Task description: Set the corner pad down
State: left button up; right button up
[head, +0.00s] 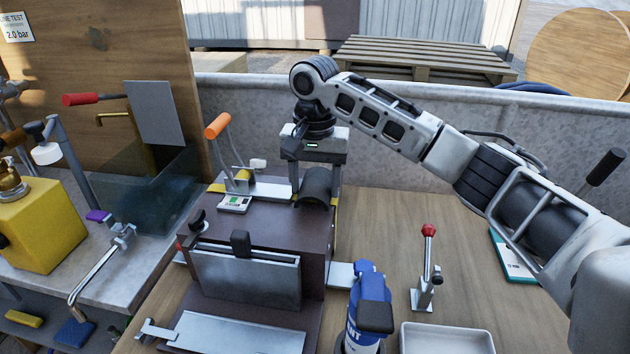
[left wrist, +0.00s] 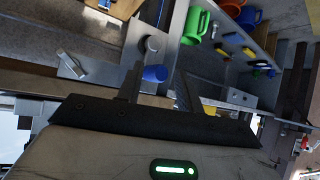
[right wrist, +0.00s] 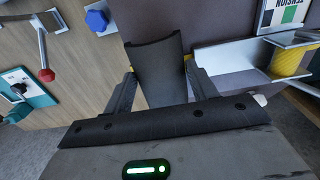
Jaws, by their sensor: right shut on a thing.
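The corner pad (head: 317,183) is a dark grey curved piece at the back right of the brown machine block (head: 270,222). My right gripper (head: 314,198) points down with one finger on each side of the pad and is shut on it. In the right wrist view, the pad (right wrist: 158,65) sits between the two fingers, and its curved end reaches past the fingertips. The pad is at or just above the block's top edge; I cannot tell whether it touches. My left gripper (left wrist: 158,88) shows only in the left wrist view, fingers apart with nothing between them.
An orange-handled clamp (head: 216,127) stands left of the pad. A blue bottle (head: 368,305), a red-knobbed lever (head: 428,265) and a white tray (head: 445,338) stand at the front right. A grey low wall (head: 400,150) runs behind.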

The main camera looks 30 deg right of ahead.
jog(key=shift+f+p, duration=0.55)
jog(key=shift+f, duration=0.05)
jog(key=o, duration=1)
jog(key=shift+s, duration=0.1)
jog(key=shift+a+r, duration=0.1)
